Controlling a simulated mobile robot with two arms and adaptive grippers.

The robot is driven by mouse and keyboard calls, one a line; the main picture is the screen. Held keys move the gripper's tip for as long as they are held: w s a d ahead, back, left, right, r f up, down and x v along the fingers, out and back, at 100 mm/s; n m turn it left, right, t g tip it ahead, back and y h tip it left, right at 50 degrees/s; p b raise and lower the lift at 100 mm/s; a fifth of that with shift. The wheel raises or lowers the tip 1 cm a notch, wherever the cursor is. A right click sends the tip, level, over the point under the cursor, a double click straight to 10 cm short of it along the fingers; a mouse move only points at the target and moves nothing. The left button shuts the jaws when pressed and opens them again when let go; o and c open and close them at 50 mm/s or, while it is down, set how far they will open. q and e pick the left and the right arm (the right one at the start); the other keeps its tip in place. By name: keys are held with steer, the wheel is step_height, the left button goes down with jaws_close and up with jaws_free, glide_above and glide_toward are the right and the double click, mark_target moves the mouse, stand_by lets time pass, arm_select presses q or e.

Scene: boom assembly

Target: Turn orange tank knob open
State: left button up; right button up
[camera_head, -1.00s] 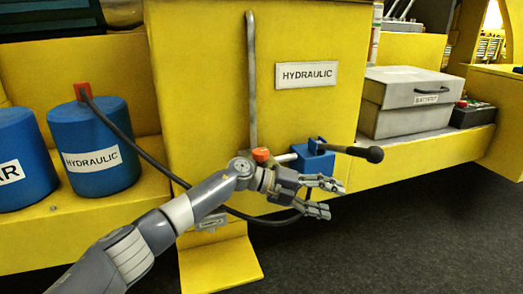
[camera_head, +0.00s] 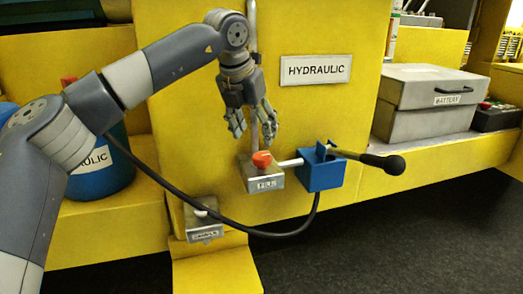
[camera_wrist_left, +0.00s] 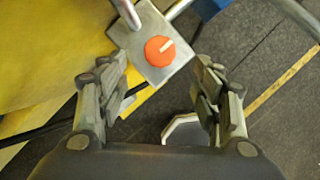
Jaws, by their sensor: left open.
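The orange knob (camera_head: 262,159) sits on top of a small grey metal valve block (camera_head: 265,181) on the front of the yellow hydraulic tank (camera_head: 310,110). My left gripper (camera_head: 252,138) is open and points down just above the knob, apart from it. In the left wrist view the orange knob (camera_wrist_left: 160,50) shows a pale mark across its top. There it lies ahead of the open fingers (camera_wrist_left: 165,85), between their lines, with nothing held. My right gripper is not in view.
A vertical metal pipe rises behind my left gripper. A blue pump block (camera_head: 322,172) with a black-ended lever (camera_head: 382,163) stands right of the valve. A black hose (camera_head: 250,228) hangs below. A grey battery box (camera_head: 430,103) stands at right.

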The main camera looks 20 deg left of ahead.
mark_target(261, 156)
arm_select(q)
steer(key=p+x, duration=0.1)
steer(key=x, duration=0.4)
steer(key=shift+f, duration=0.2)
steer(key=x, duration=0.2)
steer(key=shift+w+f+p, duration=0.25)
steer(key=shift+f+p, duration=0.05)
steer(key=shift+f, duration=0.3)
steer(key=shift+w, duration=0.1)
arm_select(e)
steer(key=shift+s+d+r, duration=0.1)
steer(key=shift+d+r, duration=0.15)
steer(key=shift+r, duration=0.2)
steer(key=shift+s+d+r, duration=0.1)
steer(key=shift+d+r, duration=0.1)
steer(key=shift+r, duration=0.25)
arm_select(q)
steer(key=c, duration=0.9)
steer(key=shift+c, duration=0.8)
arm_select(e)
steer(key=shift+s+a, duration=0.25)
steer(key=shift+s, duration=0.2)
